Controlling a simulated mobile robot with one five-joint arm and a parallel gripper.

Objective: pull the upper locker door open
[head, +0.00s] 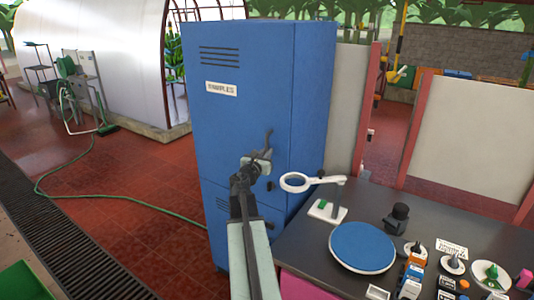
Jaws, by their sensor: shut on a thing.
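The blue locker (315,90) stands upright in the middle of the head view. Its upper door (240,125) has vent slots near the top and a white label, and looks flush with the locker front. My gripper (265,150) is at the lower right part of this door, near its right edge. It is shut on what appears to be the upper door's handle, which my gripper mostly hides. The lower door (215,222) is below a seam, partly behind my arm, and looks shut.
A dark bench (310,262) stands close at the right, with a white ring magnifier (297,182), a blue round plate (362,247) and several small items. A green hose (130,206) crosses the red tiled floor. The floor left of the locker is mostly clear.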

